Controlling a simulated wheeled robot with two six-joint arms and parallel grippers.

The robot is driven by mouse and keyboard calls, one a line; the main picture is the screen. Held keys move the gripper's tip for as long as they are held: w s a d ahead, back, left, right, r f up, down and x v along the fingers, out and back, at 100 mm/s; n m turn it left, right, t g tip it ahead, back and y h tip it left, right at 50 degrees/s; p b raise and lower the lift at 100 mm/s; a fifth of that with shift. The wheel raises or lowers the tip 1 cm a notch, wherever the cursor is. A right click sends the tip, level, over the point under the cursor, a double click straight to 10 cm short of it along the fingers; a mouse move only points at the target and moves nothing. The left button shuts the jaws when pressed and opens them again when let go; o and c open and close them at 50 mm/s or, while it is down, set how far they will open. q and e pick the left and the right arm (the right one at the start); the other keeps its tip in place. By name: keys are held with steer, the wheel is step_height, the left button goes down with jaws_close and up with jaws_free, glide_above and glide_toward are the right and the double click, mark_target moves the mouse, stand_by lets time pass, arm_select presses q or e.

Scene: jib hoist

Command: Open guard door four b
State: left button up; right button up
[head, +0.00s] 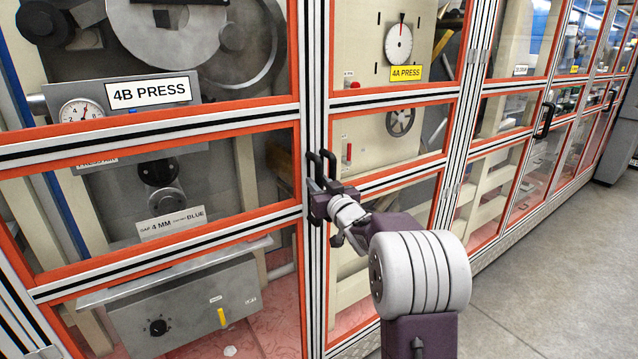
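Guard door 4B (150,142) is a clear panel with an orange-edged frame and striped rails, in front of the machine labelled 4B PRESS (148,92). It looks closed against the post. Two black bar handles stand side by side at the post: the left handle (312,165) on the 4B side and the right handle (330,163) on the 4A side. My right gripper (318,200) is at the lower ends of these handles and hides them there. I cannot tell whether its fingers are around a handle or shut. My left gripper is out of view.
Guard door 4A (392,176), with the 4A PRESS label (406,73) behind it, is just right of the post. More guard doors run to the far right, with another black handle (545,120). The grey floor (540,275) at lower right is clear.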

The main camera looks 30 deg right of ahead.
jaws_close()
stand_by(1.4)
